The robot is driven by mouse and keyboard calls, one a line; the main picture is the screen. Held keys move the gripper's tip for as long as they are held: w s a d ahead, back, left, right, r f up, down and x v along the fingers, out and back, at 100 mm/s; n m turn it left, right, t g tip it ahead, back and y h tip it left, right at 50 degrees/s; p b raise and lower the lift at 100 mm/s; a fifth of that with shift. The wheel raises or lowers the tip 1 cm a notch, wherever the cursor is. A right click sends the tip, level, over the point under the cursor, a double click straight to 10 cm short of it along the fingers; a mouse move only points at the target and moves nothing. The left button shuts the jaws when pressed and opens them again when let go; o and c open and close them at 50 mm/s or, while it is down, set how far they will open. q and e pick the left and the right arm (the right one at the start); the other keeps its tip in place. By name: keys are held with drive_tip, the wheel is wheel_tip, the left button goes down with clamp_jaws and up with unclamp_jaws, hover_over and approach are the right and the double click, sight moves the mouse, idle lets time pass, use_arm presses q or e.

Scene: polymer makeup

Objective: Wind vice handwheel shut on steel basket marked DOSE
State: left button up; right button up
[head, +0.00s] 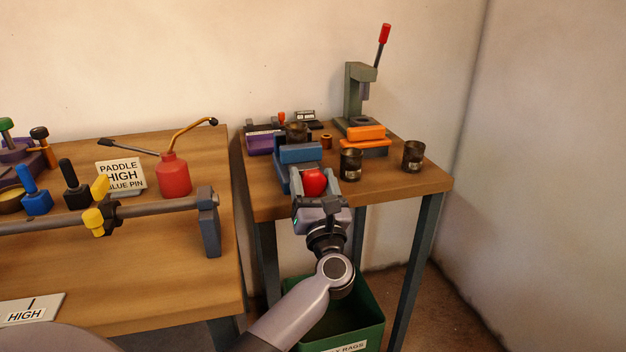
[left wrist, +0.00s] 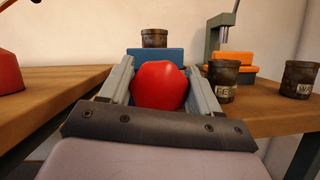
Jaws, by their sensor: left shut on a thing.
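The blue vice (head: 300,153) stands at the front left of the right-hand table, with its red handwheel (head: 314,183) facing me. My left gripper (head: 315,186) is shut on the handwheel, with one grey finger on each side of it in the left wrist view (left wrist: 160,88). A dark steel basket (head: 297,131) sits at the vice, behind its blue front jaw; the jaw hides its lower part, and I cannot read a label or tell whether the jaws touch it. It also shows above the vice in the left wrist view (left wrist: 154,38). My right gripper is not in view.
Two more dark baskets (head: 351,164) (head: 413,156) stand to the right, with partly readable labels. A press with a red-tipped lever (head: 360,95) and an orange block (head: 366,133) stand behind. A green bin (head: 368,318) is below. The left bench holds a red oil can (head: 173,177).

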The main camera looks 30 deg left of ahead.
use_arm(q)
drive_tip(key=o, duration=0.9)
drive_tip(key=shift+o, duration=0.2)
drive_tip(key=v, duration=0.7)
drive_tip(key=shift+b, duration=0.35)
